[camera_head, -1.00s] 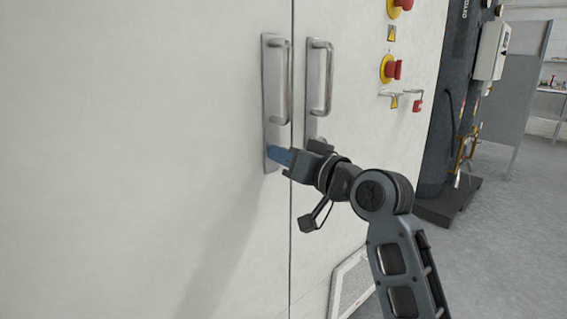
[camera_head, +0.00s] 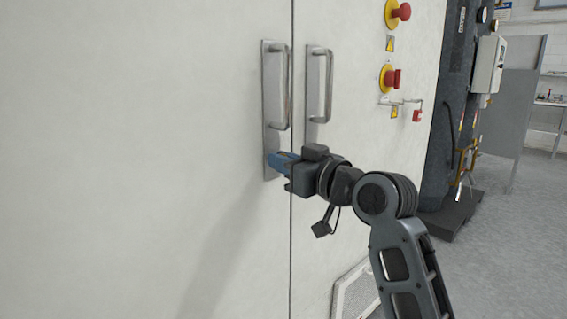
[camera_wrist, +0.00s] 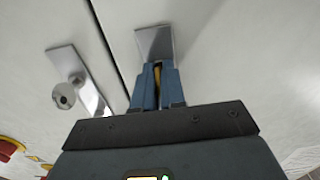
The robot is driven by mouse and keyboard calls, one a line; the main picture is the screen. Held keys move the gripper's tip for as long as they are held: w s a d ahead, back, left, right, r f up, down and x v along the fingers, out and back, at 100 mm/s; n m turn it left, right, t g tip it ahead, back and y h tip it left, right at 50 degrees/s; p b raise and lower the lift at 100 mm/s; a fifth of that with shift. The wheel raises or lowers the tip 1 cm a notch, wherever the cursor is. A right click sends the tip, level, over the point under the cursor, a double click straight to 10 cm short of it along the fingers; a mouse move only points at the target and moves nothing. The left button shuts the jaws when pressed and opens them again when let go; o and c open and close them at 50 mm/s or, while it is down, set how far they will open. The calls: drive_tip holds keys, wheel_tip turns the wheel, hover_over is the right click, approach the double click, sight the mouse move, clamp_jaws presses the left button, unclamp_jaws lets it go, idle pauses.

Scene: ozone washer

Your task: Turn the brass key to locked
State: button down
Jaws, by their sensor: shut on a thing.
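The brass key (camera_wrist: 157,73) shows as a thin yellow strip between the blue fingers of my gripper (camera_wrist: 157,88) in the wrist view. My gripper is shut on it, with the fingertips close to the lower end of the left door's metal handle plate (camera_wrist: 153,42). In the head view my gripper (camera_head: 273,162) is at the bottom of that plate (camera_head: 270,100), and its fingers hide the key. The key's lock and the angle it is turned to cannot be made out.
A bar handle (camera_head: 322,88) on the right door is just above my gripper. Red emergency buttons (camera_head: 392,77) are on the cabinet to the right. Open floor lies at the right.

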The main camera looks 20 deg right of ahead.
drive_tip(key=shift+f, duration=0.1)
drive_tip(key=c, duration=1.3)
unclamp_jaws()
drive_tip(key=v, duration=0.8)
drive_tip(key=shift+w, duration=0.1)
